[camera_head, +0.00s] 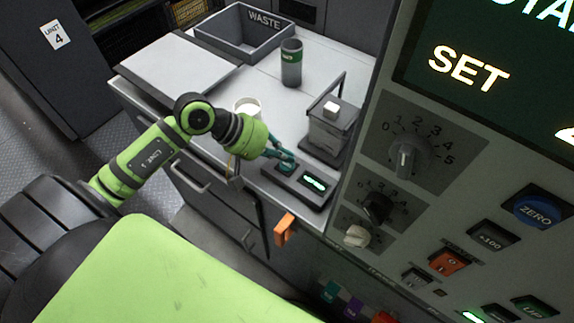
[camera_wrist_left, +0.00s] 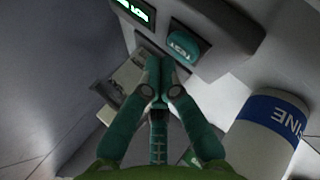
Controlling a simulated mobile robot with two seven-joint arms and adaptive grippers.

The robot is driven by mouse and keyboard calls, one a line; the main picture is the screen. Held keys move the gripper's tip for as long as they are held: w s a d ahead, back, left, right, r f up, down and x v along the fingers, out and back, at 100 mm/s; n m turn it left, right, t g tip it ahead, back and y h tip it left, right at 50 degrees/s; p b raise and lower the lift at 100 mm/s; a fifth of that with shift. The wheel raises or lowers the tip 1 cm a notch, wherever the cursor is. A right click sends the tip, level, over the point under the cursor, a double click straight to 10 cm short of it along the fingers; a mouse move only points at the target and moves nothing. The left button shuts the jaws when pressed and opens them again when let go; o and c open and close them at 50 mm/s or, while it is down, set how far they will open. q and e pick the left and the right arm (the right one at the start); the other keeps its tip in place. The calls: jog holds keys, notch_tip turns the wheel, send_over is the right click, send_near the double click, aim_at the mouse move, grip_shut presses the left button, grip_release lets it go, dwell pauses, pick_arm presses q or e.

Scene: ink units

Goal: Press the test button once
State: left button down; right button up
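The test button (camera_wrist_left: 183,46) is a teal cap lettered TEST on a grey box with a lit green display (camera_wrist_left: 136,11). In the head view the dark box (camera_head: 299,190) sits at the counter's front edge, its display (camera_head: 314,183) glowing, and the button is largely covered by my fingers. My left gripper (camera_head: 285,158) is over the button end of the box. In the left wrist view its teal fingers (camera_wrist_left: 160,62) meet at the tips, empty, beside the button. I cannot tell whether they touch it. My right gripper is not in view.
A grey device (camera_head: 327,135) with a pale top block stands behind the box. A white cup (camera_head: 247,104), a grey canister (camera_head: 291,64) and a WASTE tray (camera_head: 241,35) stand on the counter. A control panel (camera_head: 455,185) with knobs and buttons fills the right. An orange handle (camera_head: 284,229) hangs in front.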

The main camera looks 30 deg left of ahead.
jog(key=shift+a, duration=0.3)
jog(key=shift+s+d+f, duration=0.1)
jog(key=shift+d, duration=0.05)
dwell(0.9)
pick_arm(q)
jog(key=shift+f, duration=0.15)
jog(key=shift+f+b, duration=0.25)
jog(key=shift+b, duration=0.7)
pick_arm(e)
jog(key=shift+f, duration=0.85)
pick_arm(q)
jog(key=shift+f+b, duration=0.5)
jog(key=shift+b, duration=0.25)
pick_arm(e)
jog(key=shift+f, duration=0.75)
pick_arm(q)
jog(key=shift+r, duration=0.9)
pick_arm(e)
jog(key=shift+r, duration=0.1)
